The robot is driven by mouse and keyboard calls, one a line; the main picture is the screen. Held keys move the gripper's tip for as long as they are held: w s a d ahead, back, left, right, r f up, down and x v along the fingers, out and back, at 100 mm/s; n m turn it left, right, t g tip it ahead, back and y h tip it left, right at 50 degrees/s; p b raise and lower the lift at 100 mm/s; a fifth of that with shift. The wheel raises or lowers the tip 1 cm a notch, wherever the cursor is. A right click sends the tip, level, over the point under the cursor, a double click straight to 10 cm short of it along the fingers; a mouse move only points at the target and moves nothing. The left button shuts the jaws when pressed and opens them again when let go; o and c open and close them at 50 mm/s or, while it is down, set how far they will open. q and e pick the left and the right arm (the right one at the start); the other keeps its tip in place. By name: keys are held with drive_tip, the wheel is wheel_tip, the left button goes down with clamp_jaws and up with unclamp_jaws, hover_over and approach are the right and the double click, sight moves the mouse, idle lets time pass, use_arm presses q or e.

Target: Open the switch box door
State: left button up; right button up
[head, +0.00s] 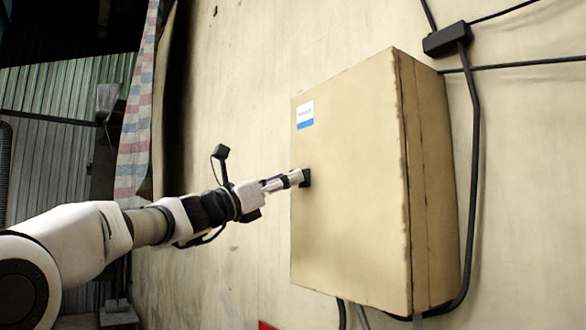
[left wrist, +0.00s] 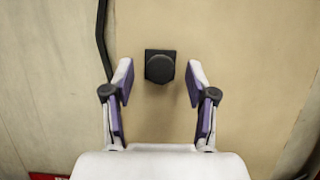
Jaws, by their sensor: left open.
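The beige switch box (head: 350,190) hangs on the wall at the right of the head view, with its door face toward my left arm. The door looks closed. A small black knob (head: 306,178) sits at the door's left edge. My left gripper (head: 300,177) reaches in from the left, with its tips close to the knob. In the left wrist view the black knob (left wrist: 160,68) lies ahead of the open, empty fingers (left wrist: 160,88), roughly centred between their tips. The door surface (left wrist: 240,45) fills the background there. Whether the fingertips touch the door cannot be told. My right gripper is not seen.
A black junction piece (head: 447,39) with cables is on the wall at the upper right. A cable (head: 474,160) runs down beside the box. A striped cloth (head: 137,120) hangs at the left. The wall left of the box is clear.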

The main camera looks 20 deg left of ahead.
use_arm(q)
drive_tip(key=x, duration=0.3)
drive_tip(key=shift+f+p, duration=0.25)
drive_tip(key=shift+p, duration=0.15)
drive_tip(key=shift+s+a, duration=0.2)
drive_tip(key=shift+s, duration=0.1)
drive_tip(key=shift+c, duration=0.4)
clamp_jaws()
